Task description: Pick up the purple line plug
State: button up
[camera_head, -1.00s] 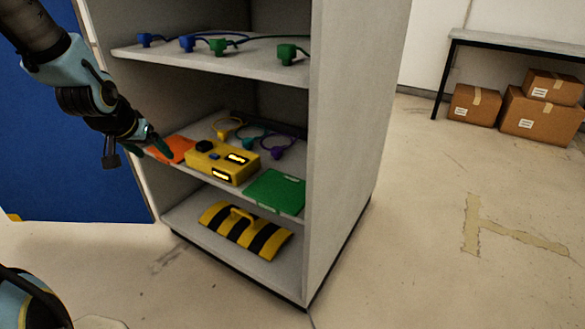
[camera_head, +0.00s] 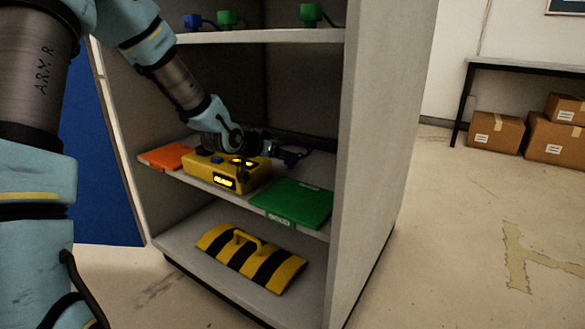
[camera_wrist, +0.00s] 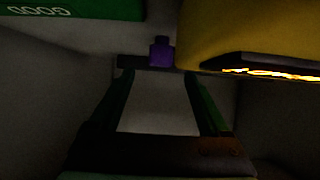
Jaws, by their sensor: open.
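The purple line plug (camera_wrist: 161,52) shows in the wrist view, just beyond my fingertips and near the middle between them. It stands between the yellow device (camera_wrist: 245,30) and the green panel (camera_wrist: 70,9). My gripper (camera_wrist: 160,85) is open, with bare shelf showing between its fingers. In the head view my gripper (camera_head: 293,156) is inside the middle shelf, behind the yellow device (camera_head: 228,171). My wrist and gripper hide the purple plug there.
The green panel (camera_head: 292,202) lies at the middle shelf's front right, and an orange panel (camera_head: 166,156) lies at its left. Blue and green plugs (camera_head: 310,12) sit on the upper shelf. A yellow-black striped object (camera_head: 248,257) lies below. The cabinet's right wall (camera_head: 375,150) stands close.

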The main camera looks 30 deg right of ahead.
aim_at(291, 161)
jog(key=b+x, duration=0.2)
jog(key=x, duration=0.4)
jog(key=shift+w+d+f+b, duration=0.1)
jog(key=shift+d+f+b, duration=0.2)
jog(key=shift+b, duration=0.1)
grip_shut()
dwell(0.3)
